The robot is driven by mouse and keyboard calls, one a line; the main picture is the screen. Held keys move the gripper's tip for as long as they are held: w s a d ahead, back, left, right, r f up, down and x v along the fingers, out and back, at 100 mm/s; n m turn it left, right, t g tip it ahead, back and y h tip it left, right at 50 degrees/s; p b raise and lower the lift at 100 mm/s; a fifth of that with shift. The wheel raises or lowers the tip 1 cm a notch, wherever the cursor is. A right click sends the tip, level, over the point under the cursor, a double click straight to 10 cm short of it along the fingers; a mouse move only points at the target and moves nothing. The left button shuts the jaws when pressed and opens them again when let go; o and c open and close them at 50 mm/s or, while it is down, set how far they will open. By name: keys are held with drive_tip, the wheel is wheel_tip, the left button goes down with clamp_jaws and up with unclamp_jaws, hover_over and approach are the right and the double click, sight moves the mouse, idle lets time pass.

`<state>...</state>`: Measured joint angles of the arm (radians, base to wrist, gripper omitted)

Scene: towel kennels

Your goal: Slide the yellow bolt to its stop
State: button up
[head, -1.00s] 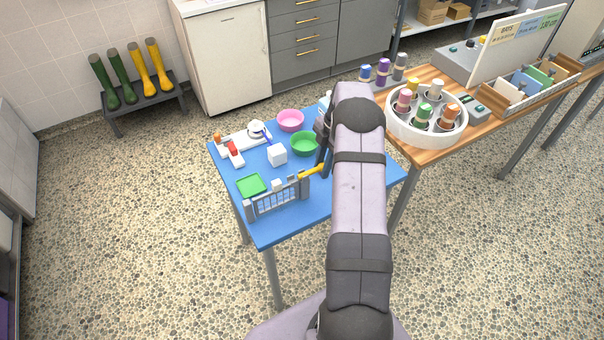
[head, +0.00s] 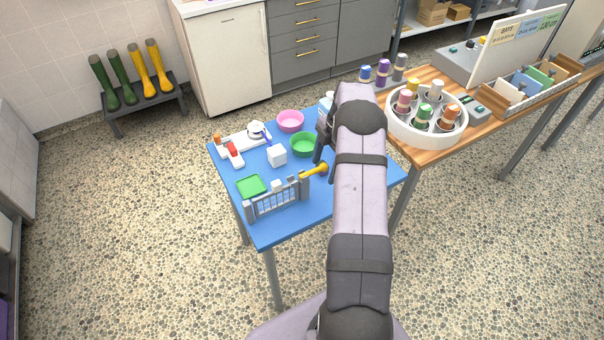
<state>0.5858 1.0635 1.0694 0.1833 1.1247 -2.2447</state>
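The yellow bolt (head: 313,172) sticks out to the right from the right post of a small grey barred gate (head: 276,200) on the blue table. The far end of the bolt, inside the gate post, cannot be seen.
On the blue table (head: 290,233) are a green tray (head: 251,186), a white cube (head: 277,155), a green bowl (head: 304,144), a pink bowl (head: 290,121) and a white device with a red part (head: 235,148). The table's front right is clear.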

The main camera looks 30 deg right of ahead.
drive_tip(key=shift+r, duration=0.15)
drive_tip(key=shift+a+r+p, duration=0.1)
drive_tip(key=shift+r+p, duration=2.8)
drive_tip(key=shift+r, duration=2)
